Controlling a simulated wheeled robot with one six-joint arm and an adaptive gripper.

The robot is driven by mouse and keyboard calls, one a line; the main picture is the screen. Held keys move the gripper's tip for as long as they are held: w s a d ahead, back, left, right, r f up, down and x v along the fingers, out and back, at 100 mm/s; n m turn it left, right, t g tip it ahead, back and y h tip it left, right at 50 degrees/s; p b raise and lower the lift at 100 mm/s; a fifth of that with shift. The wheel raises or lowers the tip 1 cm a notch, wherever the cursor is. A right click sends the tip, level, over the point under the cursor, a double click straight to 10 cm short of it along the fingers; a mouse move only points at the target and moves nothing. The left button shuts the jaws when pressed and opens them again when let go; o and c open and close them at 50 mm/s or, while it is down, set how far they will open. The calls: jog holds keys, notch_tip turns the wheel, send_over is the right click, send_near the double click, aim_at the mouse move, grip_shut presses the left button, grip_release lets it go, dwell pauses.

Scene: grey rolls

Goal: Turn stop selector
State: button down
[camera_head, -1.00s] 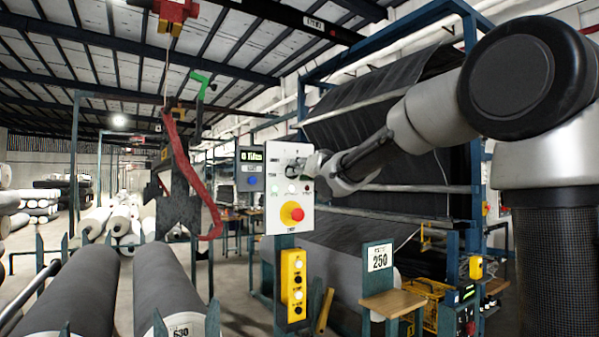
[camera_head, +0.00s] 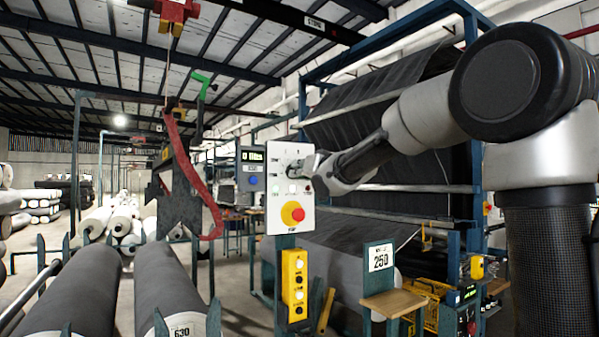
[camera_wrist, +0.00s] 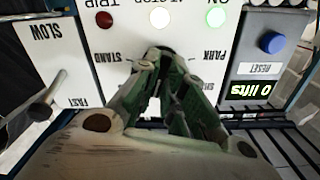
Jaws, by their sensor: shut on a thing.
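The white control panel (camera_head: 290,185) stands upright ahead of me, and it fills the top of the wrist view (camera_wrist: 125,48). My gripper (camera_wrist: 161,62) is at the panel face, its fingers shut on the stop selector (camera_wrist: 160,51), between the labels STAND and PARK. The fingers cover most of the selector, so which way it points cannot be told. In the head view my gripper (camera_head: 318,163) reaches the panel's upper right from the right side.
The panel has a red mushroom button on yellow (camera_head: 293,213) and a lit green lamp (camera_wrist: 216,18). A lever (camera_wrist: 45,98) marked SLOW and FAST sits beside my gripper. A counter box (camera_head: 251,170) with a blue button adjoins the panel. Grey rolls (camera_head: 75,290) lie front left.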

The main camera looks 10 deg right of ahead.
jog(key=shift+a+f+n, duration=0.1)
jog(key=shift+n, duration=3.7)
jog(key=shift+a+f+n, duration=0.1)
jog(key=shift+n, duration=3.7)
jog(key=c, duration=1.5)
grip_release()
jog(key=shift+s+r, duration=0.1)
